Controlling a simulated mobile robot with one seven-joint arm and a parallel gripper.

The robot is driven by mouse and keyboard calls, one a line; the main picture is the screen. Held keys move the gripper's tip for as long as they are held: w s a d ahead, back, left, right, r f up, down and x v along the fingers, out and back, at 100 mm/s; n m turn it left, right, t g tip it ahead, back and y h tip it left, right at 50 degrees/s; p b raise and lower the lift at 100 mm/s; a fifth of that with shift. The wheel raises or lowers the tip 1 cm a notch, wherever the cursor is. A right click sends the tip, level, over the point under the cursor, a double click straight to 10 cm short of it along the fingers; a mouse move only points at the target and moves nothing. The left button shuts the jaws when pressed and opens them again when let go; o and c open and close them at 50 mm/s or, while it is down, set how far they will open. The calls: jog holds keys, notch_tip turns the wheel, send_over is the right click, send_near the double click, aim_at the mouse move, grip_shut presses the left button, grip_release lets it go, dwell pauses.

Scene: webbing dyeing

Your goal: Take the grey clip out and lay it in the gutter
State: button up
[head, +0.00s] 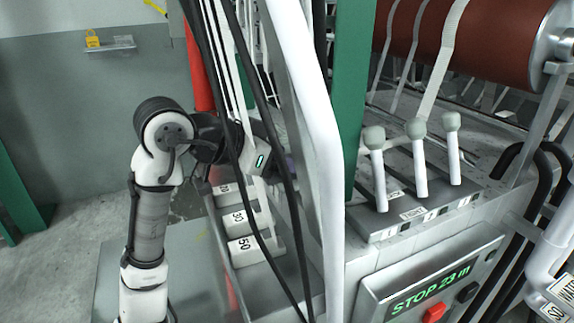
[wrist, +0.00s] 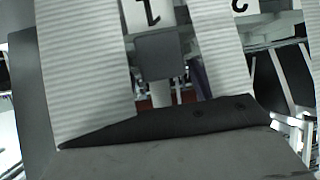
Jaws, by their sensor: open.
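My gripper (head: 264,162) is beside the machine in the head view, partly behind black cables and a white post; its fingertips are hidden there. In the wrist view, two pale ribbed strips stand left and right of a gap; I cannot tell whether they are my fingers or webbing. A small dark grey square block (wrist: 160,55) shows in the gap, below a white label with an upside-down 1; it may be the grey clip, but I cannot tell for sure. My gripper is open. I cannot pick out the gutter for certain.
White blocks marked 30 (head: 238,217) and 50 (head: 244,247) stand below my gripper. Three levers (head: 420,160) rise from a panel at right. A green post (head: 354,100) and hanging black cables crowd the space. A red roller (head: 475,40) is at upper right.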

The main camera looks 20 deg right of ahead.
jog(key=c, duration=1.2)
jog(key=shift+o, duration=0.2)
jog(key=shift+r, duration=0.9)
jog(key=shift+a+r+b, duration=0.1)
jog(key=shift+r+b, duration=0.2)
jog(key=shift+r, duration=0.6)
jog(key=s+a+b, duration=0.2)
jog(key=s+a, duration=0.2)
jog(key=a, duration=1.3)
jog(key=shift+a, duration=0.15)
